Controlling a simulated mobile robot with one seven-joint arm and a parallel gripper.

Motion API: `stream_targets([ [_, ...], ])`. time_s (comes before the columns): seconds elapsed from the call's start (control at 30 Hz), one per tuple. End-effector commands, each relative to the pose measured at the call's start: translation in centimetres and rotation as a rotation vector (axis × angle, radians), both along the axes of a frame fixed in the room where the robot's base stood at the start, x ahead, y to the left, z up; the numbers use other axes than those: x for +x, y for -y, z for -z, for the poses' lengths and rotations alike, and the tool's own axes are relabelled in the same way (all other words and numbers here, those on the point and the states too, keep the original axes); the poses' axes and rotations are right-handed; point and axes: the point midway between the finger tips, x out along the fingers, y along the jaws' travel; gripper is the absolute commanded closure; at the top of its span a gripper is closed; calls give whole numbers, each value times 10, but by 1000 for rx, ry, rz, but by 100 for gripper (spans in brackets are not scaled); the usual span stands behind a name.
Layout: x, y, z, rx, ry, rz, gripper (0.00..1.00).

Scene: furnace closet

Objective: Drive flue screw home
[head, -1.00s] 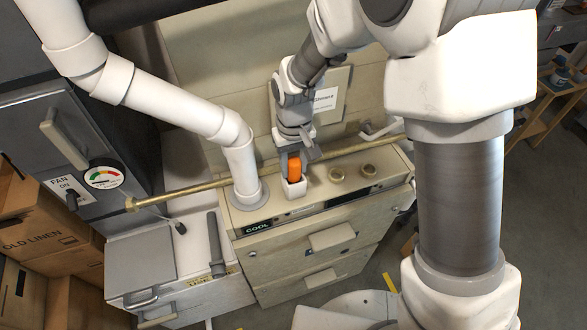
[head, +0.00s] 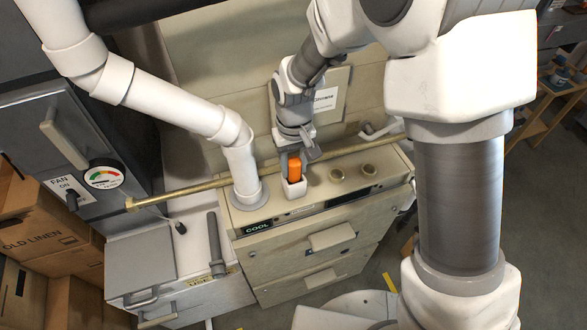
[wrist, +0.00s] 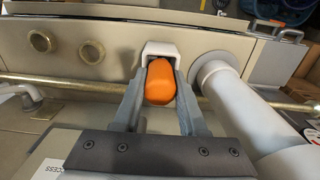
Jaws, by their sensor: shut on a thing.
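An orange handle (head: 294,167), apparently of a screwdriver, stands upright in a small white holder (head: 295,188) on top of the beige cabinet. My gripper (head: 293,160) points down over it and is shut on the handle. In the wrist view the orange handle (wrist: 160,82) sits between my two grey fingers, with the white holder (wrist: 161,50) around its far end. The tool's lower part is hidden in the holder. The white flue pipe (head: 242,170) enters a grey collar just left of the holder. I cannot make out a flue screw.
A brass pipe (head: 190,192) runs across behind the holder, close to my gripper. Two round brass fittings (head: 368,169) are on the cabinet top (head: 320,195) to the right. A grey furnace panel with a gauge (head: 104,177) and cardboard boxes (head: 50,225) stand at the left.

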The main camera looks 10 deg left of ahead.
Motion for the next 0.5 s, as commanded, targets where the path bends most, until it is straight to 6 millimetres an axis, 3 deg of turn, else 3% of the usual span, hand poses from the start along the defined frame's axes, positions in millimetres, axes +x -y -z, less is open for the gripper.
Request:
stream_targets([
  [0.5, 0, 0, -5, 1, 1, 0, 100],
])
